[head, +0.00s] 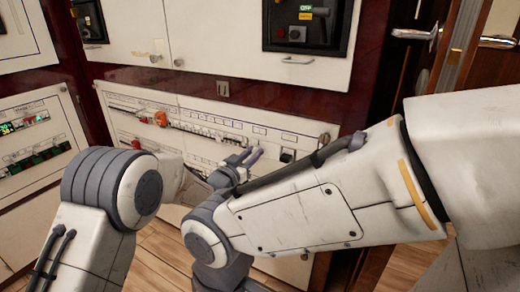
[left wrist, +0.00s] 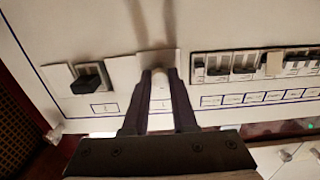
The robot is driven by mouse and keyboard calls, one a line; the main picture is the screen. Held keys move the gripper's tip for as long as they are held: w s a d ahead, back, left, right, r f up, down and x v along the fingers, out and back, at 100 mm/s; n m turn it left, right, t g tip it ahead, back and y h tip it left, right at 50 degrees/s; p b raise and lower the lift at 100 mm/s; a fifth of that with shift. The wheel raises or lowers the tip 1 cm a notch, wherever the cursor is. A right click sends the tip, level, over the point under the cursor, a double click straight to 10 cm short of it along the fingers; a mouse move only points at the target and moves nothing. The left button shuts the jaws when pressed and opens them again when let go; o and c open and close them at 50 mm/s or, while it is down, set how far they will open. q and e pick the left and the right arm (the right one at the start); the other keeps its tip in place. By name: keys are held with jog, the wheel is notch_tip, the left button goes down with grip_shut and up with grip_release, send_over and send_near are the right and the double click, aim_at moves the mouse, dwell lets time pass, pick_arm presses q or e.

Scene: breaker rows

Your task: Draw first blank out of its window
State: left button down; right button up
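The breaker panel (head: 205,148) is a white board with a row of breakers. My left gripper (head: 250,157) reaches to the right part of this row, with its two dark fingers pointing at the panel. In the left wrist view the fingertips (left wrist: 160,76) are in front of a plain pale square plate (left wrist: 144,62), which looks like a blank in its window. A narrow gap shows between the fingers, with something pale in it. I cannot tell whether they grip it. The fingers hide part of the plate. My right gripper is not in view.
A black switch (left wrist: 88,80) is beside the plate in the left wrist view, and a row of black breakers (left wrist: 243,66) is on the other side. An orange-red part (head: 160,118) sticks out of the panel. My right forearm crosses close in front of the panel.

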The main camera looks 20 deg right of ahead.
aim_at(255, 152)
pick_arm(q)
jog(key=shift+r, duration=0.15)
jog(key=shift+v, duration=1.65)
jog(key=shift+s, duration=0.1)
jog(key=b+v, duration=0.1)
jog(key=v, duration=0.6)
jog(key=w+a+f+n+t+y, duration=0.2)
jog(key=a+f+y, duration=0.15)
jog(key=a, duration=0.55)
jog(key=w+a+f+n+t+y, duration=0.2)
jog(key=a+f+n+t, duration=0.15)
jog(key=a, duration=0.55)
jog(key=s+a+f+n+t+y, duration=0.1)
jog(key=s+a+f+n+y, duration=0.15)
jog(key=a, duration=0.35)
jog(key=s+a+f+n+y, duration=0.1)
jog(key=a+y, duration=0.2)
jog(key=a, duration=0.3)
jog(key=s+a+f+n+t+y, duration=0.1)
jog(key=a+f+y, duration=0.15)
jog(key=a, duration=0.45)
notch_tip(255, 152, up, 38)
jog(key=p, duration=3.6)
jog(key=shift+d+y+p, duration=0.15)
jog(key=shift+y+p, duration=0.2)
jog(key=shift+p, duration=0.05)
